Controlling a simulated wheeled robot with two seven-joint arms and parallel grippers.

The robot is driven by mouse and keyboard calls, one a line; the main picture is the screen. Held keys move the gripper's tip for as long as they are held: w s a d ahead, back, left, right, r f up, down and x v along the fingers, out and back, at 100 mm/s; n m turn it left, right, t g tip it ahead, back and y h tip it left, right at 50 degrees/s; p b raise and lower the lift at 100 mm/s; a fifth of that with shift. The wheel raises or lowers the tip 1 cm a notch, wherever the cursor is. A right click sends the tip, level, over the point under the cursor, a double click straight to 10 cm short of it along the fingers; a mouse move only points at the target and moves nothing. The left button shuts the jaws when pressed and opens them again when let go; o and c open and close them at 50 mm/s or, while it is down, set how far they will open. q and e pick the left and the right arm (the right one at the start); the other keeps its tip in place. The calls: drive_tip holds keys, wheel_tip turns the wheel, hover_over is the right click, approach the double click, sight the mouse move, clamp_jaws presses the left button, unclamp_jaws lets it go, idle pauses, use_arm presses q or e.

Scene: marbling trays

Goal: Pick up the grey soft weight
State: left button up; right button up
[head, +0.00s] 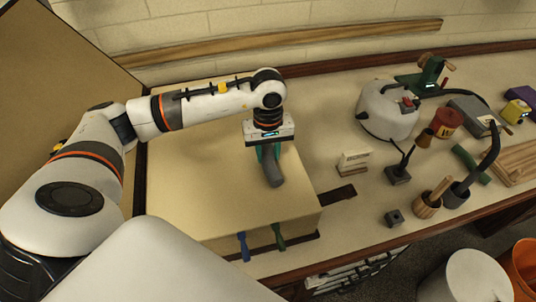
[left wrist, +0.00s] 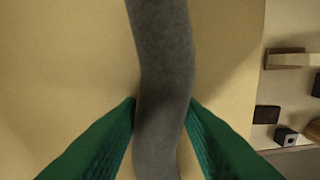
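The grey soft weight (head: 275,173) is a long, rounded, slightly curved grey roll over the pale board in the head view. In the left wrist view the weight (left wrist: 163,55) runs from top to bottom through the middle. My left gripper (head: 266,155) points down at it, with its green fingers on either side. In the left wrist view the fingers of my left gripper (left wrist: 162,106) meet both sides of the weight, with no gap seen. I cannot tell whether the weight rests on the board. My right gripper is not in view.
The large pale board (head: 190,190) lies beneath, with a blue clip (head: 243,247) and a green clip (head: 279,237) at its front edge. To the right stand a small white card holder (head: 354,161), a dark cube (head: 394,217), a white rounded tank (head: 386,112) and several tools.

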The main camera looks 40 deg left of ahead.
use_arm(q)
drive_tip(key=c, duration=0.3)
clamp_jaws()
drive_tip(key=shift+r, duration=0.1)
